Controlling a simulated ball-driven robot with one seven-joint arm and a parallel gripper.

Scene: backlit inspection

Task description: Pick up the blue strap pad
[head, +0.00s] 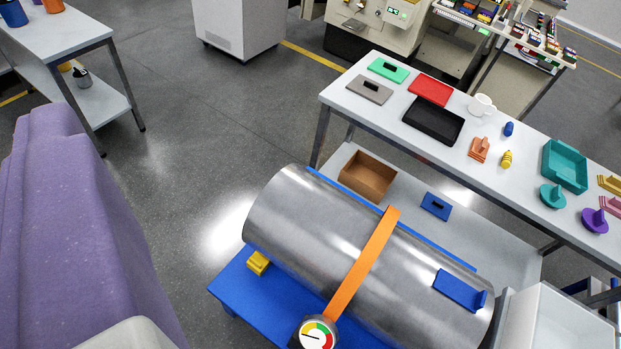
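A small flat blue pad (436,206) with a dark raised or slotted middle lies on the lower shelf of the long table, right of an open brown box. It has the same form as the green and grey pads on the tabletop. Another blue piece (460,290), a flat plate with an upturned end, lies on the right part of a big metal cylinder (300,215). I cannot tell for sure which of the two is the strap pad. No gripper fingers show in the head view, and nothing is seen touching either blue piece.
The cylinder rests on a blue stand (240,288), with an orange strap (365,262) and a round gauge (317,335). The brown box (366,176) is on the shelf; green (388,70) and grey (370,90) pads are above. A white bin (560,325) stands right.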

